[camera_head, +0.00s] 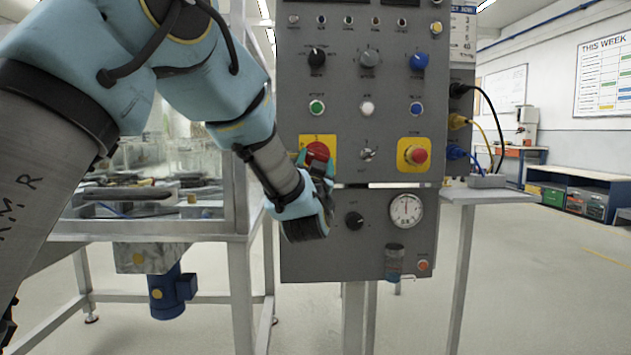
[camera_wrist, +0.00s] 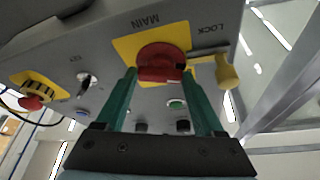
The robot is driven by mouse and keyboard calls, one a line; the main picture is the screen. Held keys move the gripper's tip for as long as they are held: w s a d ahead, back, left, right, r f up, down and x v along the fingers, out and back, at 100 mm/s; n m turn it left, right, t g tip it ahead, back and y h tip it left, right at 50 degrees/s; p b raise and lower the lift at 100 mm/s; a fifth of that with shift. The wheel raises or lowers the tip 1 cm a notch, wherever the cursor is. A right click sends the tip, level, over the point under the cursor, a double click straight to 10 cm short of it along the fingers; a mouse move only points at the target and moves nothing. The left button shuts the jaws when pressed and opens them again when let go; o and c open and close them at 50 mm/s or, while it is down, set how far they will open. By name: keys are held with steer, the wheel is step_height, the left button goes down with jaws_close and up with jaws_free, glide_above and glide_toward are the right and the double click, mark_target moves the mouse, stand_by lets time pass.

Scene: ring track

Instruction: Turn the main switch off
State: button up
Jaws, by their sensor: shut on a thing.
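The main switch is a round red knob (camera_head: 317,151) on a yellow plate (camera_head: 305,142), on the left side of the grey control panel (camera_head: 345,235). My gripper (camera_head: 322,168) is at it and covers part of it in the head view. In the wrist view, the red knob (camera_wrist: 162,54) has a raised bar across it, beside the word MAIN. The two green fingers of my gripper (camera_wrist: 160,75) are at the two ends of this bar, shut on it. The switch's position marks cannot be read.
A yellow lock piece (camera_wrist: 227,72) hangs close beside the right finger in the wrist view. A red emergency button (camera_head: 416,155) sits right of the switch. Knobs, a gauge (camera_head: 406,209) and plugged cables (camera_head: 459,121) are nearby. A metal bench frame (camera_head: 240,230) stands left.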

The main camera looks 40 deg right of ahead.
steer(key=shift+s+d+f+n+t+y+b, duration=0.1)
steer(key=shift+n+t+y+b, duration=0.45)
steer(key=shift+n+b, duration=0.7)
steer(key=shift+d+f+n+t+y+b, duration=0.1)
steer(key=shift+n+t+y+b, duration=0.45)
steer(key=shift+n, duration=1.2)
steer(key=shift+r+n, duration=0.15)
steer(key=shift+n, duration=0.15)
steer(key=o, duration=1.4)
steer(key=v, duration=1.1)
steer(key=shift+d, duration=0.1)
